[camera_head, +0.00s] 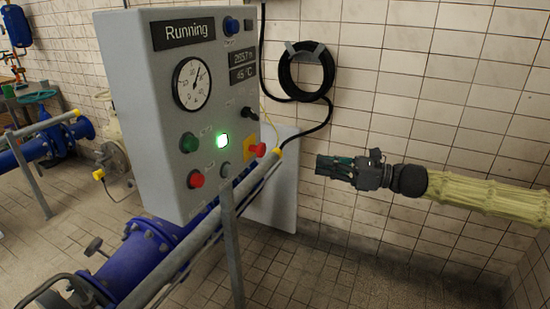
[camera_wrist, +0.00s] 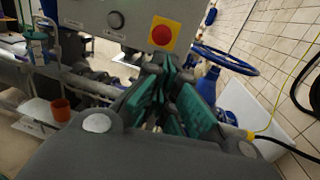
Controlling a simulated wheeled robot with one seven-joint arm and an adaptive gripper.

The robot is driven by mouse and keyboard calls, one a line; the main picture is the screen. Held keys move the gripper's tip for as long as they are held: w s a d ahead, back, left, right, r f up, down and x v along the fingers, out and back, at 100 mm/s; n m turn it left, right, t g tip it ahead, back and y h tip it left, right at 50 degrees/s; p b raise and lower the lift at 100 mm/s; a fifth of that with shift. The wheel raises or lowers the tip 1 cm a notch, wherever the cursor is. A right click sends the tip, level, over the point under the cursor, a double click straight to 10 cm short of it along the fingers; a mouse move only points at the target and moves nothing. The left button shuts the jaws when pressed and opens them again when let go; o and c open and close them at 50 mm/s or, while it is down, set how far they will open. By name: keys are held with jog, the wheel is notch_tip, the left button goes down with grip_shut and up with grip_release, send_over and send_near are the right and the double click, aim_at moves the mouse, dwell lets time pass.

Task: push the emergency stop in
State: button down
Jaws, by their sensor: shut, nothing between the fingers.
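The emergency stop (camera_head: 257,150) is a red button on a yellow plate at the lower right of the grey control box's front. In the wrist view the emergency stop (camera_wrist: 162,35) shows as a round red button on a yellow square, just beyond my fingertips. My gripper (camera_head: 320,165) is shut and empty, to the right of the box and apart from the button in the head view. Its green-padded fingers (camera_wrist: 168,72) point toward the box in the wrist view. Whether the button is pressed cannot be told.
The grey control box (camera_head: 165,130) reads "Running", with a lit green button (camera_head: 222,141) and a separate red button (camera_head: 195,179). A black hose coil (camera_head: 306,71) hangs on the tiled wall. A blue handwheel (camera_wrist: 225,60) is right of the stop.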

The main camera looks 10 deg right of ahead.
jog(key=x, duration=1.4)
jog(key=shift+p, duration=0.35)
jog(key=shift+b+x, duration=0.85)
jog(key=shift+x, duration=0.05)
jog(key=shift+w, duration=0.15)
jog(key=v, duration=1.4)
jog(key=shift+p, duration=0.45)
jog(key=shift+d, duration=0.15)
